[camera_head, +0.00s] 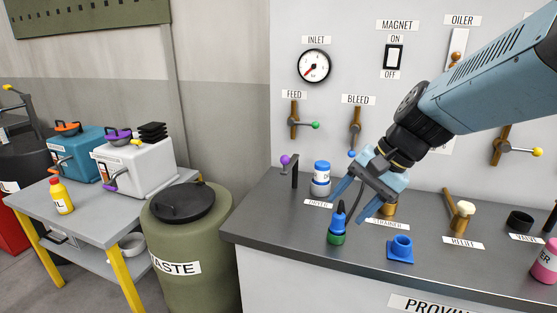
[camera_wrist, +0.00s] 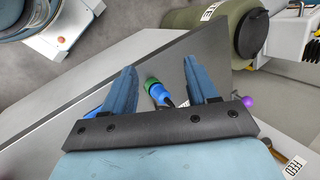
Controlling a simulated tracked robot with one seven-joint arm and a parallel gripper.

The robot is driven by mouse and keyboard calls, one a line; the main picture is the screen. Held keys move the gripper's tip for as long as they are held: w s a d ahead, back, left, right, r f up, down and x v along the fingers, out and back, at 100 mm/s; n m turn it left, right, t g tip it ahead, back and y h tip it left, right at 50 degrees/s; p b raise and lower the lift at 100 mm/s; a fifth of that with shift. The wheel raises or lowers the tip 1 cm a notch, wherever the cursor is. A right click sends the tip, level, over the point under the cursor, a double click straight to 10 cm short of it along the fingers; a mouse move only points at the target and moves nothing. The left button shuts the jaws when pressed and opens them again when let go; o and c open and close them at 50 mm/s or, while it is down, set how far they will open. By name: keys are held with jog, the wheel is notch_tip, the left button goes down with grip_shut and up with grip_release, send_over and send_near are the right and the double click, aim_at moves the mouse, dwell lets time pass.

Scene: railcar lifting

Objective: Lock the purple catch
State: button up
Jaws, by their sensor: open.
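The white box (camera_head: 140,168) stands on the small grey table at the left of the head view. A purple catch (camera_head: 110,180) is on its front left side, and a purple-handled dark part (camera_head: 117,134) sits on its lid. Whether the catch is locked is too small to tell. My gripper (camera_head: 350,206) is open and empty over the grey bench, far to the right of the box.
A purple-knobbed lever (camera_head: 288,160) stands on the bench (camera_head: 270,215) near a blue-capped jar (camera_head: 321,178). The green waste drum (camera_head: 190,240) stands between bench and table. A teal box (camera_head: 82,150) and yellow bottle (camera_head: 61,196) share the table (camera_head: 95,220).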

jog(key=w+a+f+m+t+y, duration=0.1)
jog(key=w+f+m+t+y, duration=0.3)
jog(key=w+m, duration=0.7)
jog(key=w+a+f+m+t+y, duration=0.1)
jog(key=w+m+t+y, duration=0.4)
jog(key=w+m, duration=0.6)
jog(key=w+a+n+g, duration=0.1)
jog(key=w+a, duration=0.7)
jog(key=a, duration=0.3)
jog(key=shift+w+a+f+n+y, duration=0.2)
jog(key=shift+w+a+n+y, duration=0.1)
jog(key=shift+a+y, duration=0.1)
jog(key=shift+c, duration=0.2)
grip_shut()
